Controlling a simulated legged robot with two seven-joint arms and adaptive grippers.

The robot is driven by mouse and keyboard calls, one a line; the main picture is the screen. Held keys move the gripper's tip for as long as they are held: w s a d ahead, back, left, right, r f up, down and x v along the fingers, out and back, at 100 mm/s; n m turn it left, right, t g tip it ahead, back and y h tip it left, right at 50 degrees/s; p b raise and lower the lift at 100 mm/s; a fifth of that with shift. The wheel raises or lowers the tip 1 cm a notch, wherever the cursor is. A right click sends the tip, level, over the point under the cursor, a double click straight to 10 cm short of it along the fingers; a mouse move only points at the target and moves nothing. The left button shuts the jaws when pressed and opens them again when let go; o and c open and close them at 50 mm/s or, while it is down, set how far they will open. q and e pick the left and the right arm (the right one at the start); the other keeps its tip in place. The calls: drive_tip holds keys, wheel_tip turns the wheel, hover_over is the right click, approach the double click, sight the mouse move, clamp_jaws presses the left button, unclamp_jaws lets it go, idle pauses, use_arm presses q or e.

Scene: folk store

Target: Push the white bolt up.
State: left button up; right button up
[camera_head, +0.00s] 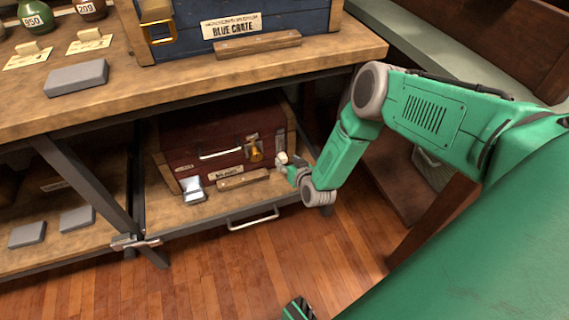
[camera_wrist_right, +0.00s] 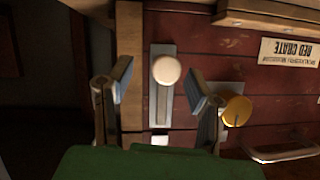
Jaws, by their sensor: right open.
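The white bolt (camera_wrist_right: 166,69) is a round, pale knob on a narrow grey metal plate on the front of the red crate (camera_wrist_right: 185,35). In the right wrist view the crate's label appears upside down. My right gripper (camera_wrist_right: 160,75) is open, one finger on each side of the knob, with gaps showing. In the head view, the right gripper (camera_head: 291,170) is at the right front end of the red crate (camera_head: 180,143), beside the small white bolt (camera_head: 282,158). Whether it touches the bolt cannot be told.
A brass latch (camera_wrist_right: 237,110) is close beside one finger, with a metal handle (camera_wrist_right: 283,154) beyond. The crate stands on a low shelf (camera_head: 160,215) under a wooden counter (camera_head: 330,58). A blue crate (camera_head: 185,25) is above. The wooden floor (camera_head: 200,275) in front is clear.

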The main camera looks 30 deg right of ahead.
drive_tip(key=shift+w+a+f, duration=0.1)
drive_tip(key=shift+w+f, duration=0.15)
drive_tip(key=shift+w, duration=0.35)
drive_tip(key=shift+w+a+b, duration=0.15)
drive_tip(key=shift+w+b, duration=0.25)
drive_tip(key=shift+w, duration=0.15)
use_arm(q)
drive_tip(key=shift+a+f, duration=0.4)
drive_tip(key=shift+f, duration=0.35)
drive_tip(key=shift+d, duration=0.1)
